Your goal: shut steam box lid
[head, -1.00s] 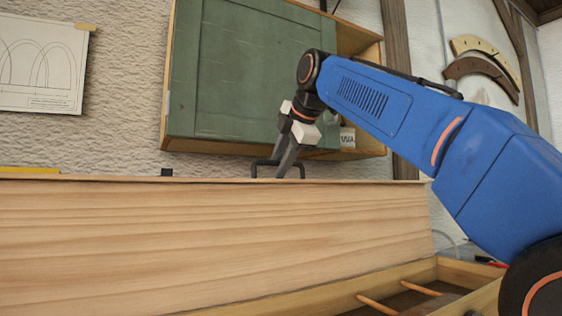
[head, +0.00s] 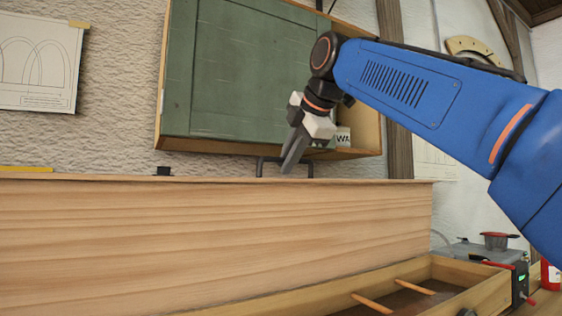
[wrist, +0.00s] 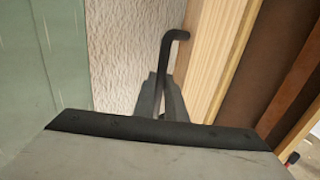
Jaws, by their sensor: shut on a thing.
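The steam box lid (head: 200,225) is a broad pale wooden panel standing raised and roughly upright across the head view. It also shows as a pale wooden strip in the wrist view (wrist: 215,50). A dark bar handle (head: 260,166) sticks up behind its top edge. My gripper (head: 289,168) reaches down over that edge and is shut on the handle; in the wrist view the bent dark bar (wrist: 165,60) runs between the fingers. The steam box (head: 445,268) lies open below the lid, with wooden dowels (head: 372,302) across it. The lid hides much of the handle's far side.
A green wall cabinet (head: 245,75) hangs close behind my gripper. A grey unit (head: 465,252) with a red-rimmed pot (head: 495,241) on it and a red bottle (head: 550,276) stand right of the box. A drawing (head: 40,60) hangs at left.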

